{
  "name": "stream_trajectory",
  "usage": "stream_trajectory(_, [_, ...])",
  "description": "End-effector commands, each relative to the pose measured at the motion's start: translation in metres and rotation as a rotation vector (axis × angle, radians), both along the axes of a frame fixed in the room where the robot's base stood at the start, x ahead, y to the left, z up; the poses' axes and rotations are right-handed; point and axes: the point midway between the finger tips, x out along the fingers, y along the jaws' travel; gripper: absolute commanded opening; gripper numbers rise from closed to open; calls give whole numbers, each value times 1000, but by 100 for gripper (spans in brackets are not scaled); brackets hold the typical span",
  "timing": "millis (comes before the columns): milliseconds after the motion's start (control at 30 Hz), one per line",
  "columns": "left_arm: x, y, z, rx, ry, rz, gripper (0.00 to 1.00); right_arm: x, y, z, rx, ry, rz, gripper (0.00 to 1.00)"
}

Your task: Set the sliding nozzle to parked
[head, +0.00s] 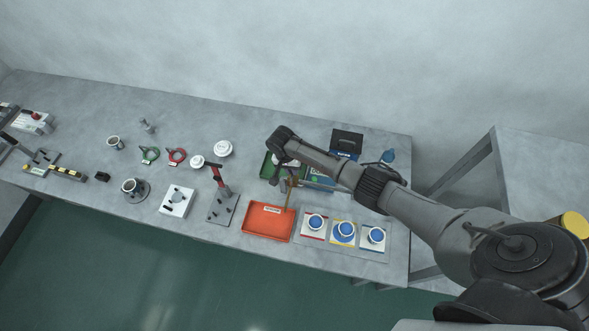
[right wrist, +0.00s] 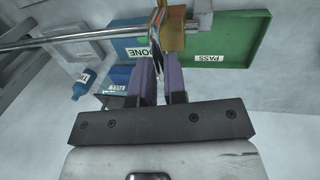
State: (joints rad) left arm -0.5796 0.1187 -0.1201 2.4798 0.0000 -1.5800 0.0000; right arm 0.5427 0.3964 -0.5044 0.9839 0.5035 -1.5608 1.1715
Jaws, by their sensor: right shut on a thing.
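The sliding nozzle shows in the right wrist view as a brass-coloured block (right wrist: 173,32) on a slim metal rail (right wrist: 95,33). In the head view a small brass part (head: 292,184) shows beside my right gripper (head: 284,179), partly hidden by it. My right gripper (right wrist: 160,72) has its purple fingers closed at the nozzle, with a thin metal piece at their tips. The exact grip is hard to see. No parked mark is readable. My left gripper is not in view.
Beyond the nozzle lies a green PASS tray (right wrist: 233,40) beside a blue DONE surface (right wrist: 130,47). A blue bottle (head: 388,156) and black box (head: 346,142) stand behind.

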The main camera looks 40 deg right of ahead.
Motion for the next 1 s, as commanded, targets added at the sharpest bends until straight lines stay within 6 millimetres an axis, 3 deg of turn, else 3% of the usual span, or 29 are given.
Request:
stream_trajectory(167, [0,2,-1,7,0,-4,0,2,1,-1,3,-9,0,0])
stream_trajectory(200, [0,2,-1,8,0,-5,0,2,1,-1,3,-9,0,13])
stream_trajectory(467, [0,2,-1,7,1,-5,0,1,1,-1,3,-6,0,38])
stream_trajectory(767, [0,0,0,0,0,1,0,1,1,2,2,-6,0,38])
stream_trajectory(1000, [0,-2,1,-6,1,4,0,7,4,35,2,-8,2,38])
